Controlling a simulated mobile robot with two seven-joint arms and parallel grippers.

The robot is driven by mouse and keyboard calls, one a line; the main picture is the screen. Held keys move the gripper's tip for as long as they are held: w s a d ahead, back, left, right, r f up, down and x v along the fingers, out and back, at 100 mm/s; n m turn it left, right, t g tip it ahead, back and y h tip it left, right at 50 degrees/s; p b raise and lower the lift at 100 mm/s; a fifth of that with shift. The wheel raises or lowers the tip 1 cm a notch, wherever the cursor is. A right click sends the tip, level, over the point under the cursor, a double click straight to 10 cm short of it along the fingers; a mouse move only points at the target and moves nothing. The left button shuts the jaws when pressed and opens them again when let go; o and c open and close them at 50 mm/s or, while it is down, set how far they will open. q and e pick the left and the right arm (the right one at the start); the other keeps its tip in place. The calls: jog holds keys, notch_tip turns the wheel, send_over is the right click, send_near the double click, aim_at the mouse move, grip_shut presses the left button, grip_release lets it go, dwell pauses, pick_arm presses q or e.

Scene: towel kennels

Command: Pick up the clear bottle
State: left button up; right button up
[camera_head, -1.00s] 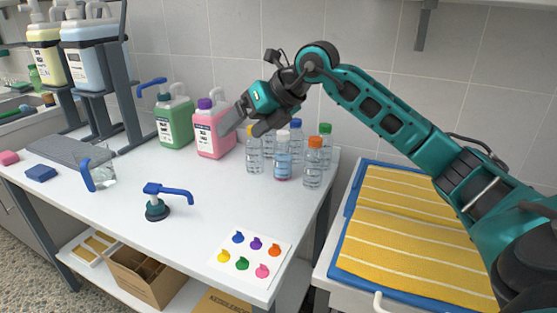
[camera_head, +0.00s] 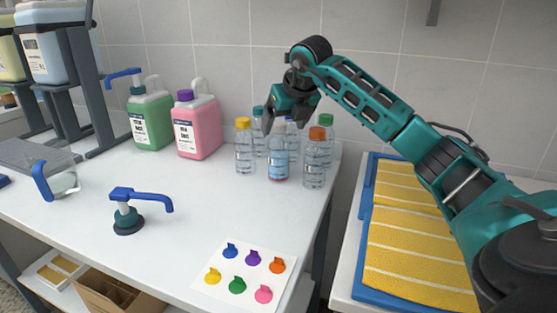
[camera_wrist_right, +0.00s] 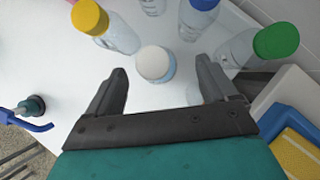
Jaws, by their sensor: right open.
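Several clear bottles with coloured caps stand grouped at the table's back right corner. One with a pinkish base (camera_head: 278,166) stands at the front middle of the group, and my right gripper hides its top. In the right wrist view a white-capped bottle (camera_wrist_right: 154,63) stands between the spread fingers, apart from both. My right gripper (camera_head: 286,123) is open, empty and pointing down over the group; its two fingers also show in the right wrist view (camera_wrist_right: 160,80). Nearby are a yellow-capped bottle (camera_head: 244,152) and an orange-capped bottle (camera_head: 315,165). My left gripper is not in view.
A pink jug (camera_head: 198,133) and a green jug (camera_head: 152,120) stand left of the bottles. A blue-spouted pump (camera_head: 128,215) and a sheet of coloured caps (camera_head: 217,282) are in front. Yellow towels (camera_head: 415,245) lie to the right. The table between is clear.

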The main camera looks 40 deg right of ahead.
aim_at(277, 134)
jog(key=x, duration=0.3)
jog(key=b+x, duration=0.1)
jog(key=shift+w+a+f, duration=0.15)
jog(key=shift+w+a, duration=0.15)
jog(key=shift+w, duration=0.15)
jog(key=shift+w+d+f, duration=0.1)
jog(key=shift+w+f, duration=0.05)
jog(key=shift+f, duration=0.1)
jog(key=c, duration=0.4)
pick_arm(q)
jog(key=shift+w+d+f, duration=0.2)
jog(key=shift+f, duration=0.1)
pick_arm(e)
jog(key=c, duration=1)
